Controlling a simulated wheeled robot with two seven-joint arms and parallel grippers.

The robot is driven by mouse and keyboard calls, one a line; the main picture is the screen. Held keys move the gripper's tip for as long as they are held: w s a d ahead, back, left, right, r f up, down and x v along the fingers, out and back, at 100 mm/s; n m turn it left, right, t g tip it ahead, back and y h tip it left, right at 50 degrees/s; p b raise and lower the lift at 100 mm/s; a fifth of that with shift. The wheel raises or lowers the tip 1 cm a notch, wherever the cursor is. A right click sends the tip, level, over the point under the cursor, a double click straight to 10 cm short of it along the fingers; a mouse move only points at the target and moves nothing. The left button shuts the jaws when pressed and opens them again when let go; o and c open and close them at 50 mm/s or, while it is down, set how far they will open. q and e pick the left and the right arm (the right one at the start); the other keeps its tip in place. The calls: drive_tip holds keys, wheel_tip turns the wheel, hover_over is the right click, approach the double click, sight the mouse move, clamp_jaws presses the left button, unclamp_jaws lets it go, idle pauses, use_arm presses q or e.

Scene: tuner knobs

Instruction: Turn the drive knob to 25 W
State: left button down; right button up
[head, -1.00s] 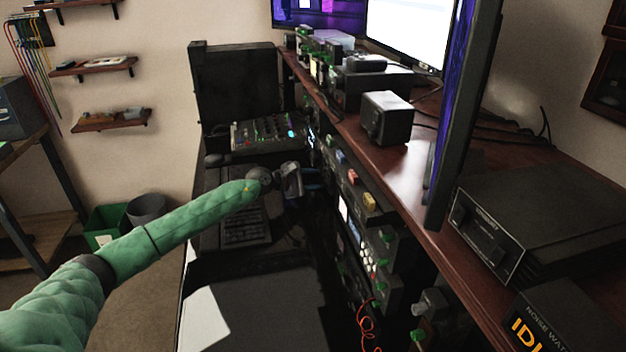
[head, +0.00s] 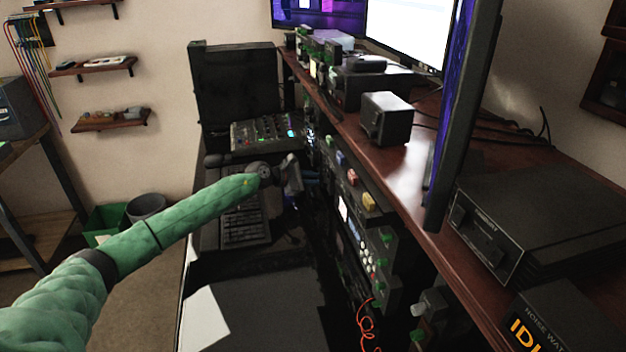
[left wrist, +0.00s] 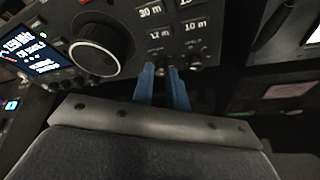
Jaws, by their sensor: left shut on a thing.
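The radio panel (left wrist: 125,12) fills the top of the left wrist view. It has a large round dial (left wrist: 93,58), a lit screen at left and band buttons such as 30 m, 12 m and 10 m. My left gripper (left wrist: 162,72) has its two blue fingers close together at small controls below the 12 m and 10 m buttons. It is shut on a small knob, mostly hidden between the fingertips. The drive label and the knob's setting cannot be read. In the head view this gripper (head: 311,176) reaches the shaded equipment front. My right gripper is out of view.
A wooden shelf (head: 415,175) with monitors and boxes overhangs the equipment front. A mixer (head: 265,133) stands behind the gripper. An orange coiled cord (head: 366,325) hangs nearer.

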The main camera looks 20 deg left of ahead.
use_arm(q)
drive_tip(key=shift+w+n+g, duration=0.1)
drive_tip(key=shift+n+g, duration=0.4)
drive_tip(key=shift+n, duration=0.2)
drive_tip(key=shift+a+n+g+h+b, duration=0.1)
drive_tip(key=shift+n+g+h+b, duration=0.35)
drive_tip(key=shift+n, duration=0.35)
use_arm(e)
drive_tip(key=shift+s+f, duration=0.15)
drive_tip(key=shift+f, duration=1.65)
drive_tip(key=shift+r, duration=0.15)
use_arm(q)
drive_tip(key=c, duration=1.4)
unclamp_jaws()
